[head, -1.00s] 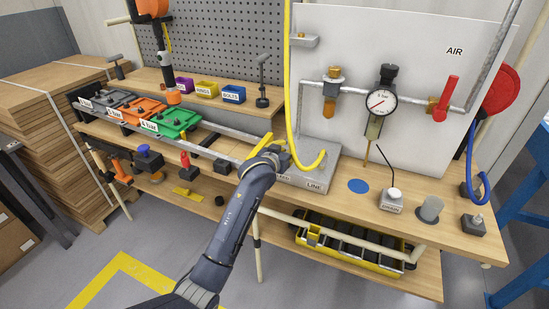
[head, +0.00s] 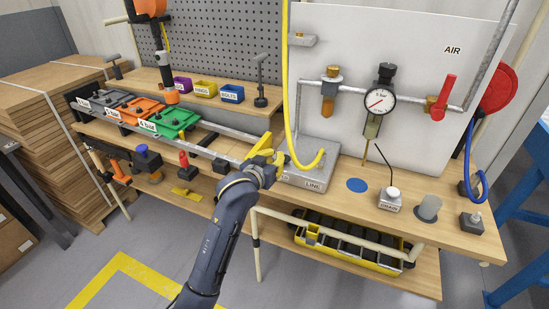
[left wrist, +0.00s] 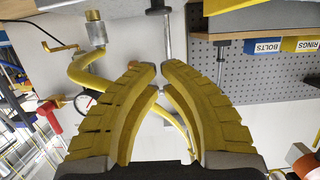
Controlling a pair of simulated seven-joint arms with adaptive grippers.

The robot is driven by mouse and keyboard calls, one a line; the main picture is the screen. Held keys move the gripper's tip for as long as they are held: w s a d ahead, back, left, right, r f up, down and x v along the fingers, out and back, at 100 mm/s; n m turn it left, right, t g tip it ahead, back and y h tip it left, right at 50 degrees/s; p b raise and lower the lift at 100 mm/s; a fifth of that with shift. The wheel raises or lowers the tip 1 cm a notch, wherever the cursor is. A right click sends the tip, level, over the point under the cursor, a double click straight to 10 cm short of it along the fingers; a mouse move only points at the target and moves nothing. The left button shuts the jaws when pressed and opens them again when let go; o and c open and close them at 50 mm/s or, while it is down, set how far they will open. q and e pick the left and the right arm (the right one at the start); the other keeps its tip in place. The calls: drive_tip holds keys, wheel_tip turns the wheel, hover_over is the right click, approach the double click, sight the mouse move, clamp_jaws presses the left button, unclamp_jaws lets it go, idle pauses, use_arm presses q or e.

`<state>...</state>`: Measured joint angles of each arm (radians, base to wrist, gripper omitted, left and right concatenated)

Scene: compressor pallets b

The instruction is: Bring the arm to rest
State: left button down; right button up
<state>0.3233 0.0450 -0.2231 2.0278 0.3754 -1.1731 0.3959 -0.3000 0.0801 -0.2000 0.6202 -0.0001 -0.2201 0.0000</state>
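My left gripper (head: 267,146) shows at the middle of the head view, its yellow fingers raised above the front of the bench, left of the grey LINE block (head: 308,178). In the left wrist view my gripper's two ribbed yellow fingers (left wrist: 159,70) lean toward each other, with a narrow gap between their tips. Nothing is held between them. Whether the fingers touch the block is unclear in the head view. My right gripper is in neither view.
A yellow hose (head: 288,90) hangs behind the gripper and curls over the block. The gauge (head: 380,101) and red-handled valve (head: 443,95) are to the right. Orange (head: 139,109) and green (head: 168,123) pallets stand left. Open floor (head: 200,245) lies in front.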

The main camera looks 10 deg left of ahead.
use_arm(q)
drive_tip(key=s+a+f+m+g+y, duration=0.15)
drive_tip(key=s+a+f, duration=0.25)
drive_tip(key=s+f, duration=0.4)
drive_tip(key=s+a+f+g+y, duration=0.2)
drive_tip(key=s+a+f, duration=0.2)
drive_tip(key=s+f, duration=0.4)
drive_tip(key=s+a+f+m+g+y, duration=0.15)
drive_tip(key=s+a, duration=0.25)
drive_tip(key=s, duration=0.4)
drive_tip(key=s+a+f+m+g+y, duration=0.1)
drive_tip(key=s+a+f, duration=0.2)
drive_tip(key=s, duration=0.5)
drive_tip(key=s+a+f+m+g+y, duration=0.15)
drive_tip(key=s+a, duration=0.25)
drive_tip(key=s, duration=0.4)
drive_tip(key=s+d+f+n+g+h, duration=0.1)
drive_tip(key=d+f, duration=0.2)
drive_tip(key=f, duration=1.3)
drive_tip(key=s+d+f+g+h, duration=0.2)
drive_tip(key=d+f, duration=0.1)
drive_tip(key=f, duration=1.3)
drive_tip(key=s+f+n+g+h, duration=0.1)
drive_tip(key=s+f+n+g, duration=0.2)
drive_tip(key=s+f, duration=1.7)
drive_tip(key=shift+s+f, duration=0.2)
drive_tip(key=shift+s, duration=0.65)
